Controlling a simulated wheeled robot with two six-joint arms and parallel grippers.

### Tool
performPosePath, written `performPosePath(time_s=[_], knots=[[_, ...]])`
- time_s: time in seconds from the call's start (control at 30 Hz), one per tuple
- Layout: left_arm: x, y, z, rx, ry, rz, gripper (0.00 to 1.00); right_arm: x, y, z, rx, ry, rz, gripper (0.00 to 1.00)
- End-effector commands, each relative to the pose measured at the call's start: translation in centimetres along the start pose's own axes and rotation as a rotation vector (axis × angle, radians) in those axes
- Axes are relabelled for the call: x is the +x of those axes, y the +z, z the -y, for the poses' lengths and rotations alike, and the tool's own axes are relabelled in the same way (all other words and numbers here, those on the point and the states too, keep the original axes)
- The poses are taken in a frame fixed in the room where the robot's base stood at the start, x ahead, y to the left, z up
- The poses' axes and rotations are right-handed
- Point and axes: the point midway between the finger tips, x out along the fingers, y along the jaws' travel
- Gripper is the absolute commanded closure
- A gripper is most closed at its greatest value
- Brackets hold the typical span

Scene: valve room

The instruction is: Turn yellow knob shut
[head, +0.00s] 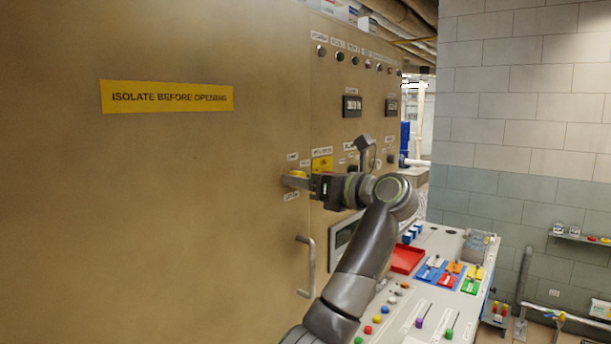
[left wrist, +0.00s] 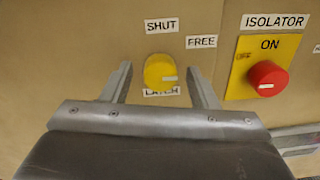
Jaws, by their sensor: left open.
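The yellow knob (left wrist: 157,68) is on the tan cabinet front, between a SHUT label above it and a LATCH label below it that is partly covered. A FREE label is at its upper right. Its white pointer mark lies to the right, roughly level. My left gripper (left wrist: 160,75) is open, with one finger on each side of the knob; there are visible gaps, and I cannot tell if either finger touches. In the head view the knob (head: 298,173) shows just above the finger of my left gripper (head: 296,181). My right gripper is not in view.
A red isolator knob (left wrist: 267,78) on a yellow plate is close to the right of my gripper. A vertical door handle (head: 307,266) sticks out below. A sloped console (head: 412,325) with coloured controls and a red tray (head: 407,259) stands to the right.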

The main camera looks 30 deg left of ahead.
Motion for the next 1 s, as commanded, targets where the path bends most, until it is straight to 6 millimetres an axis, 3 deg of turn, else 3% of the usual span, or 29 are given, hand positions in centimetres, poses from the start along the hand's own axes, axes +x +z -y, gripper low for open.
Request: performPosePath(time_s=[0.23,0.57,1.0], knots=[[0.1,-0.1,0.0,0.0,0.0,0.0,0.46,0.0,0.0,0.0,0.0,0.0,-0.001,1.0],[0.0,0.0,0.0,0.001,-0.001,0.0,0.89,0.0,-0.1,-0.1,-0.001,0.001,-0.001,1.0],[0.0,-0.4,0.1,-0.094,-0.001,0.002,0.91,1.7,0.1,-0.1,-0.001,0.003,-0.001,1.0]])
